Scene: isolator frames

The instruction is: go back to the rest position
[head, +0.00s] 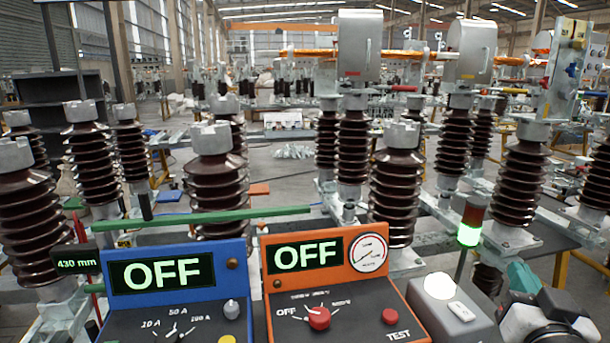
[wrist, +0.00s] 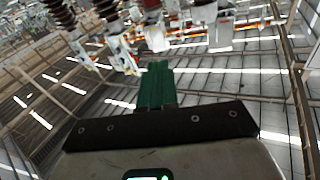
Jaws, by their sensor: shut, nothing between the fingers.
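My gripper (wrist: 157,85) shows in the wrist view as two green fingers lying together, with nothing between them. They point away from the dark mounting bar, toward a tilted view of the hall and its roof. In the head view, part of my arm is at the lower right corner, and the teal fingers of my gripper (head: 522,278) stick up there, to the right of the instruments and apart from them. The lower part of the arm is cut off by the frame edge.
A blue meter box (head: 180,268) and an orange tester (head: 325,258) both read OFF. A grey box (head: 452,312) with a white dome stands right of them. A signal lamp (head: 470,225) glows green. Brown ribbed insulators (head: 397,190) stand behind. A sign reads 430 mm.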

